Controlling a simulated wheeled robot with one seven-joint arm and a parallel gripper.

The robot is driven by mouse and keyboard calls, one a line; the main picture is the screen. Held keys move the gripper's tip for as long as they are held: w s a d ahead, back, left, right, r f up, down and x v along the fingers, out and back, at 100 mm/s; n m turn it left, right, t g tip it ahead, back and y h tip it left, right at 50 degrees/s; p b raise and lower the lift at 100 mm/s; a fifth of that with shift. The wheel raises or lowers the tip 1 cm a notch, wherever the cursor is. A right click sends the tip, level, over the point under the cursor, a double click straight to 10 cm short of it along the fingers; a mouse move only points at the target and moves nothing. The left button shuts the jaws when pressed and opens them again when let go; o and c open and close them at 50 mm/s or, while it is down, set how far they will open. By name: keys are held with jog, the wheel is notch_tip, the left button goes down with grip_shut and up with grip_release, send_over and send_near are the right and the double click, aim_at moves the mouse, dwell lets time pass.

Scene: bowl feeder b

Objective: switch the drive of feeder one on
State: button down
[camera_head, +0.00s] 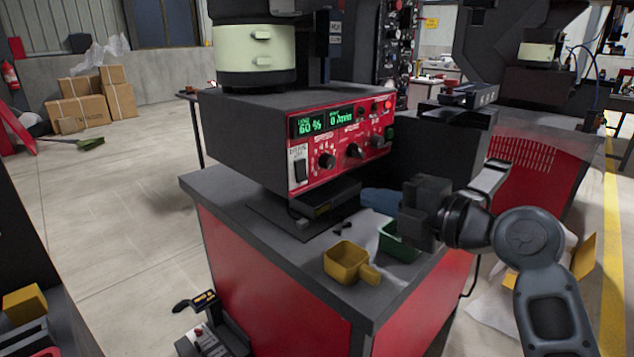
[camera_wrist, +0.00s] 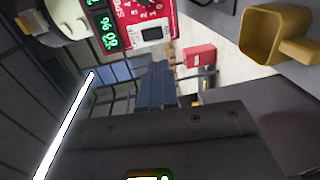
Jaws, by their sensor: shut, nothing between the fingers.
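The dark control box (camera_head: 245,135) under the near bowl feeder (camera_head: 255,55) has a red front panel (camera_head: 335,170). Its lit displays read about 60 % and 0 /min. A black rocker switch (camera_head: 300,170) sits on a white plate at the panel's lower left; its position is too small to tell. Knobs and a red and a green button are to its right. In the wrist view the panel (camera_wrist: 135,12) shows at the top, rotated, with its switch area (camera_wrist: 155,33). My gripper (camera_head: 370,200), its blue-grey fingers (camera_wrist: 155,70) together and empty, is in front of and below the panel, apart from it.
On the bench top (camera_head: 300,245) are a yellow scoop (camera_head: 345,260) and a green container (camera_head: 398,243), partly behind my gripper. A dark tray (camera_head: 325,200) juts out below the panel. Another feeder (camera_head: 540,60) stands at the back right.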

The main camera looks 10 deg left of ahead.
aim_at(304, 179)
jog(key=shift+a, duration=0.1)
jog(key=p+x, duration=0.2)
jog(key=x, duration=1.1)
jog(key=shift+w+a, duration=0.1)
jog(key=shift+a, duration=0.15)
jog(key=shift+w+a, duration=0.15)
jog(key=shift+f, duration=0.15)
jog(key=shift+w+b, duration=0.1)
jog(key=shift+b, duration=0.9)
